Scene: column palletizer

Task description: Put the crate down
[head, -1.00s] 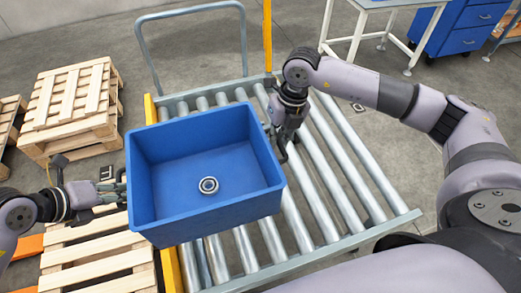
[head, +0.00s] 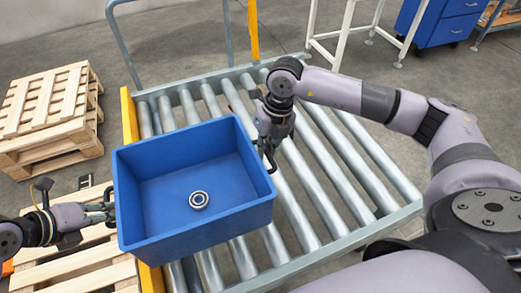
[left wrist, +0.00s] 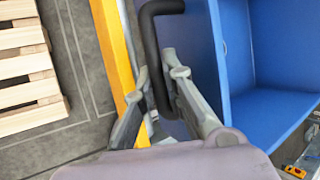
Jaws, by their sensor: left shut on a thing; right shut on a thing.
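The open blue crate (head: 195,232) is held between my two grippers, over the left part of the roller conveyor (head: 335,140). A small metal bearing ring (head: 199,200) lies on its floor. My left gripper (head: 108,212) is at the crate's left side. In the left wrist view its fingers (left wrist: 158,85) close around a black bar handle (left wrist: 152,50) on the crate wall (left wrist: 198,50). My right gripper (head: 268,152) is shut at the crate's right side; its handle there is mostly hidden. The gap between crate bottom and rollers cannot be judged.
A yellow rail (head: 130,118) runs along the conveyor's left edge. A wooden pallet (head: 80,265) lies left of it, and stacked pallets (head: 52,115) stand farther back. A white-legged table (head: 345,20) and blue drawer cabinet (head: 440,22) stand behind. The right-hand rollers are bare.

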